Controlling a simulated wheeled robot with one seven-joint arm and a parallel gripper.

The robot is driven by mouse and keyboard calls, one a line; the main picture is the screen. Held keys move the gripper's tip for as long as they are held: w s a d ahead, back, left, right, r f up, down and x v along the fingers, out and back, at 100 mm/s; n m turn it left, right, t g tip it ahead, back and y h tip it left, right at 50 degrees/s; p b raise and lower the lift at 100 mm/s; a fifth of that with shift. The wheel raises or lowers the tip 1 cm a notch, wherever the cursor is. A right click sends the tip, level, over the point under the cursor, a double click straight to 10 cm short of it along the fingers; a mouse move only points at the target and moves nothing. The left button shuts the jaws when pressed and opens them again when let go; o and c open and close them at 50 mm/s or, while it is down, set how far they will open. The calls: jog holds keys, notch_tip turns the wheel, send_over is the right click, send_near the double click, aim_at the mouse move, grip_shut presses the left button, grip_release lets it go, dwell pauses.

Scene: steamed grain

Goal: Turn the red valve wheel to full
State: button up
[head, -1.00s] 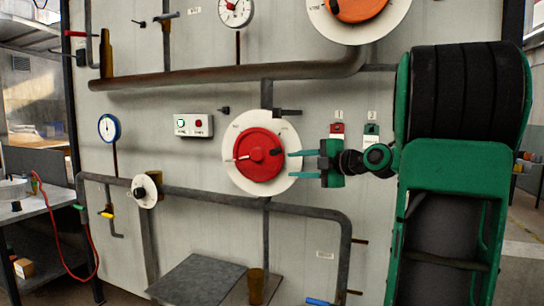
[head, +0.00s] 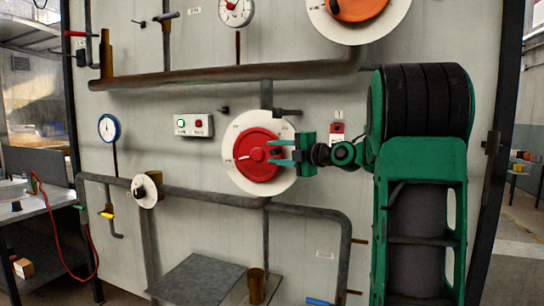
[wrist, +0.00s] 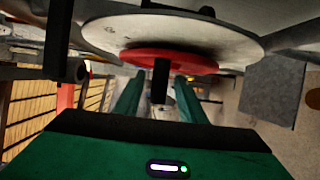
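The red valve wheel (head: 262,170) sits on a round white dial plate (head: 235,178) on the grey panel. A pale mark on the wheel points left; the dial's lettering is too small to read. My gripper (head: 270,152) comes from the right, its two teal fingers over the wheel's right side. In the wrist view, the red wheel (wrist: 205,64) and white plate (wrist: 235,40) lie ahead. My gripper (wrist: 158,88) is open there, with a dark post (wrist: 161,72) on the wheel between the spread fingers. I cannot tell whether a finger touches the wheel.
An orange wheel (head: 358,6) is above right, with a white gauge (head: 236,10) beside it. A button box (head: 194,125) and blue-rimmed gauge (head: 108,128) are to the left. Pipes (head: 200,77) run above and below the red wheel. A grey ledge (head: 200,278) juts out below.

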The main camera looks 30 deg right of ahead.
jog(key=shift+w+a, duration=0.1)
jog(key=shift+w, duration=0.2)
grip_shut()
jog(key=shift+a, duration=0.15)
jog(key=shift+r+g, duration=0.15)
jog(key=shift+g, duration=0.15)
